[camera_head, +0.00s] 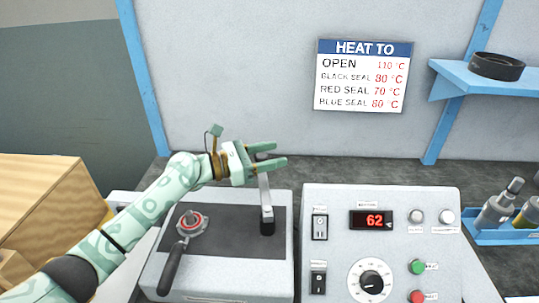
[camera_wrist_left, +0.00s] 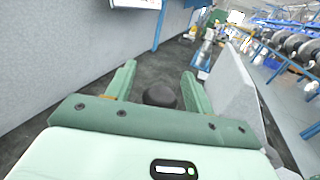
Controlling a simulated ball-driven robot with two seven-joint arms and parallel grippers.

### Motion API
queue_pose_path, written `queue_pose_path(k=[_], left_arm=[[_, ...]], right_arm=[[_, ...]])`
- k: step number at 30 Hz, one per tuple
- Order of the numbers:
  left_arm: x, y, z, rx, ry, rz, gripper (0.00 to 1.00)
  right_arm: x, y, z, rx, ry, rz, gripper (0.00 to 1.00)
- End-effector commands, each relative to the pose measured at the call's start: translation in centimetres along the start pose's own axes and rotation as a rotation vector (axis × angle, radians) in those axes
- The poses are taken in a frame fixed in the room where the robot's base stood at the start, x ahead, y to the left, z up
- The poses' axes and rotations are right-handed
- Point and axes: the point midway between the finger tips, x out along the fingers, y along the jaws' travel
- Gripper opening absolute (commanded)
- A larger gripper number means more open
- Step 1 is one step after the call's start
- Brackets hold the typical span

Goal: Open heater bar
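The heater unit (camera_head: 220,272) is a grey box with a dark top plate. An upright metal lever (camera_head: 264,190) rises from a black pivot at the right of this plate; I take it as the heater bar. My left gripper (camera_head: 281,154) is at the lever's upper end, with its two green fingers apart. In the left wrist view, a dark round knob (camera_wrist_left: 160,95) sits between the spread fingers, with a gap at least on the left side. The lever's top is partly hidden by the gripper in the head view. My right gripper is not in view.
A black-handled lever (camera_head: 172,268) with a red-ringed hub stands left on the same plate. The control box (camera_head: 450,270) at right has a display (camera_head: 372,220) reading 62. A wall sign (camera_head: 364,76) lists temperatures.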

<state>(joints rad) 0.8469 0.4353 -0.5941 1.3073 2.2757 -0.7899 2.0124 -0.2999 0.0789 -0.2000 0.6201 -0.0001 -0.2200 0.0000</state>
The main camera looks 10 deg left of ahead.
Motion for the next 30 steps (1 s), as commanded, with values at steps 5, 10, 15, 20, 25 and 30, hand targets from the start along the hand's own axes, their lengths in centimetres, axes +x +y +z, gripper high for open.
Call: queue_pose_path(k=[5, 10, 15, 20, 25, 30], left_arm=[[-0.7, 0.0, 0.0, 0.0, 0.001, 0.001, 0.53], [-3.9, 0.0, 0.0, 0.0, 0.003, 0.003, 0.53], [-8.7, 0.0, 0.1, 0.0, 0.004, 0.002, 0.53], [-12.7, 0.0, 0.0, 0.0, 0.003, 0.002, 0.53], [-15.3, 0.0, -0.1, -0.002, 0.001, 0.001, 0.53], [-16.3, 0.0, -0.1, -0.001, 0.0, 0.0, 0.53]], right_arm=[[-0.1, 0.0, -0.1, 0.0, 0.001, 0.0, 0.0], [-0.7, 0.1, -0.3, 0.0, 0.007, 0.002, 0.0], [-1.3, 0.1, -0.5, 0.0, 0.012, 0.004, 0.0], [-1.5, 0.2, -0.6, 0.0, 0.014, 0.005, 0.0], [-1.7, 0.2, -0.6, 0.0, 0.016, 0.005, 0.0], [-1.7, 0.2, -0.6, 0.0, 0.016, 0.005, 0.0]])
